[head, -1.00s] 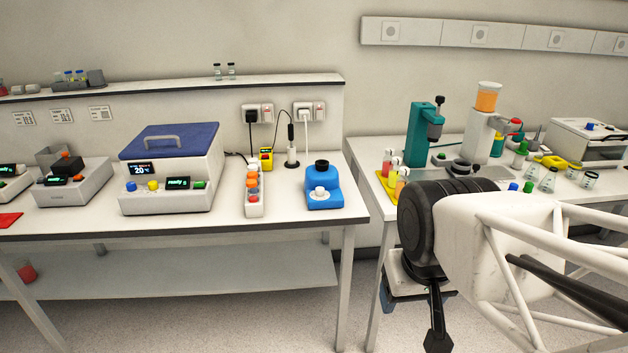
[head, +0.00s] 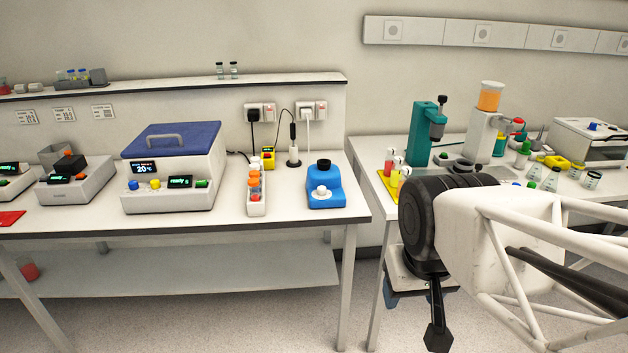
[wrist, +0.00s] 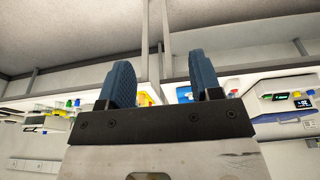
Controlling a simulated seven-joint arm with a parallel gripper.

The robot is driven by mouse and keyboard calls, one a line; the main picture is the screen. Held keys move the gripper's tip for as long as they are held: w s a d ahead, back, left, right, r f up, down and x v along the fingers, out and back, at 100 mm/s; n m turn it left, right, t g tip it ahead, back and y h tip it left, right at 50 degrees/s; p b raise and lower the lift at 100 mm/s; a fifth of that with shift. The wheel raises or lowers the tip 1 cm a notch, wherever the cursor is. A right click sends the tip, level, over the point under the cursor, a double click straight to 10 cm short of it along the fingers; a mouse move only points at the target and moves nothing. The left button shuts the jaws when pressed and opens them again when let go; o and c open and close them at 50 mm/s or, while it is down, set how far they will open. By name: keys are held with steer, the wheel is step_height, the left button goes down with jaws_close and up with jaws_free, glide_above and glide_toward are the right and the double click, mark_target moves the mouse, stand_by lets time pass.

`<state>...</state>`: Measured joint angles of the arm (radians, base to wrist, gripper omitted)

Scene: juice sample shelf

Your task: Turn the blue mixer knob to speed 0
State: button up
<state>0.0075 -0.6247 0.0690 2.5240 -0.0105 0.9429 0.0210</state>
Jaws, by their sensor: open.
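The blue mixer (head: 325,195) stands upright near the right end of the left bench in the head view. It has a black cup on top and a white knob (head: 320,191) on its front; the knob's setting is too small to read. My gripper (wrist: 160,78) is open and empty in the wrist view, its two blue fingers apart. In the head view my arm is in front of the gap between the benches, right of the mixer and apart from it. A blue patch beside the right finger in the wrist view may be the mixer, partly hidden.
A rack of orange-capped tubes (head: 256,206) stands left of the mixer, and a blue-lidded machine (head: 175,160) farther left. Cables hang from wall sockets (head: 313,108) behind the mixer. The right bench holds bottles and a teal device (head: 420,135). Bench in front of the mixer is clear.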

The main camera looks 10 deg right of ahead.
steer(key=w+r+m, duration=0.1)
steer(key=w+r, duration=0.3)
steer(key=w, duration=1.1)
steer(key=m+g, duration=0.3)
glide_above(322, 188)
steer(key=f, duration=1.2)
steer(key=shift+s+f, duration=0.25)
steer(key=shift+f, duration=0.05)
steer(key=shift+w+f, duration=0.25)
steer(key=shift+w, duration=0.2)
steer(key=shift+f, duration=3.9)
steer(key=shift+c, duration=0.4)
